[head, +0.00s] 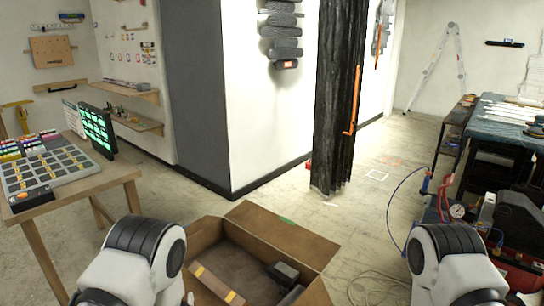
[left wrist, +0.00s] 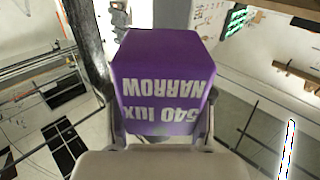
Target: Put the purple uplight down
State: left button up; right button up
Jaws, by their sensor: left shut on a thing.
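The purple uplight (left wrist: 165,82) is a purple block with the white words "540 lux NARROW", which read upside down in the left wrist view. My left gripper (left wrist: 160,122) is shut on it, with one finger along each side. The uplight and my left gripper do not show in the head view, where only part of my left arm is visible at the bottom left. My right arm is at the bottom right of the head view, and its gripper is out of view.
An open cardboard box (head: 283,231) with several items stands on the floor ahead. A wooden table (head: 95,181) with a button panel (head: 50,172) is at left. A black curtain (head: 338,100) hangs mid-view. A red compressor (head: 435,215) and blue hose are at right.

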pick_arm(q)
jog(key=d+r, duration=0.1)
jog(key=s+d+r+m+h, duration=0.1)
jog(key=s+d+r+h+b, duration=0.1)
jog(key=shift+r, duration=0.4)
pick_arm(e)
jog(key=shift+r, duration=0.25)
pick_arm(q)
jog(key=shift+w, duration=0.15)
